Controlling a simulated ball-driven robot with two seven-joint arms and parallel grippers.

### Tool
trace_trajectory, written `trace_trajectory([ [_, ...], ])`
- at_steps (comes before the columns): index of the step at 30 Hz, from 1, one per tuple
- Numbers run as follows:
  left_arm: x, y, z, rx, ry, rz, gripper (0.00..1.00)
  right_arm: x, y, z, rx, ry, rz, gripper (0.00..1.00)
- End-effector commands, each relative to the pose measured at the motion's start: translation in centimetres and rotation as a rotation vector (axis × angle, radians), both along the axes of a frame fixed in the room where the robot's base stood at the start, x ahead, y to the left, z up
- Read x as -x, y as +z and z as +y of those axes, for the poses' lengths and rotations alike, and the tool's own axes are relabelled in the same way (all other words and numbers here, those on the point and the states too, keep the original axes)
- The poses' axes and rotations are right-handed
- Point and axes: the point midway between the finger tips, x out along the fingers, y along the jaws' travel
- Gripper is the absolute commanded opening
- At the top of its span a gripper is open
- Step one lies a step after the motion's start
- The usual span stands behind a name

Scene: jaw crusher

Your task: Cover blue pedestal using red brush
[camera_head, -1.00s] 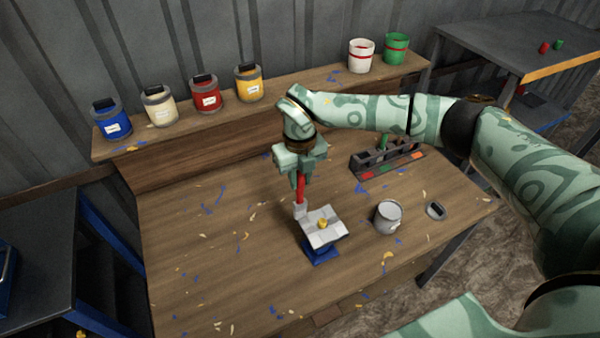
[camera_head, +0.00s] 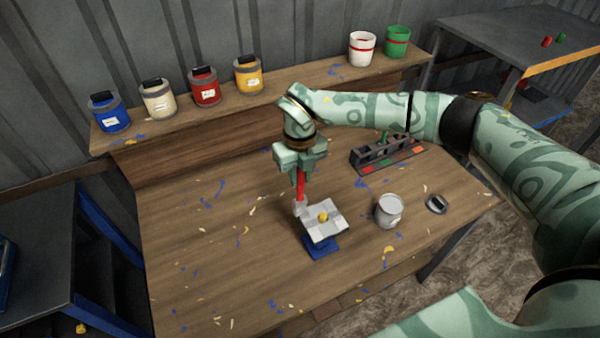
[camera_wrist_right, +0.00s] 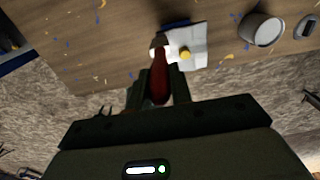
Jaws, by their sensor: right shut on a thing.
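My right gripper (camera_head: 299,178) is shut on the red brush (camera_head: 300,187), which points down. The brush's pale head (camera_head: 300,207) is at the left back corner of the top; I cannot tell whether it touches. My left gripper is not in view.
An open grey can (camera_head: 389,210) and its lid (camera_head: 436,204) are right of the pedestal. A brush rack (camera_head: 385,152) stands behind them. Several paint cans, including a blue one (camera_head: 109,112), line the back shelf. The table's left part is clear apart from paint flecks.

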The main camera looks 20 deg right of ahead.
Motion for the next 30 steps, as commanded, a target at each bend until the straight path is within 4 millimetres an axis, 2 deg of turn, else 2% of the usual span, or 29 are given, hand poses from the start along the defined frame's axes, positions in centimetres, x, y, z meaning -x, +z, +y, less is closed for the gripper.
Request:
trace_trajectory([
  [12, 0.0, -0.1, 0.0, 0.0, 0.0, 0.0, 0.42, 0.0, -0.4, -0.2, 0.0, -0.001, 0.001, 0.0],
  [22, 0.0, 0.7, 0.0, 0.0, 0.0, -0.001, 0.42, -0.2, -0.1, -2.8, 0.001, -0.003, 0.001, 0.0],
  [30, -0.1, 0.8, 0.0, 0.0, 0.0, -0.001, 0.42, -0.3, -0.2, -3.8, 0.001, -0.001, 0.0, 0.0],
])
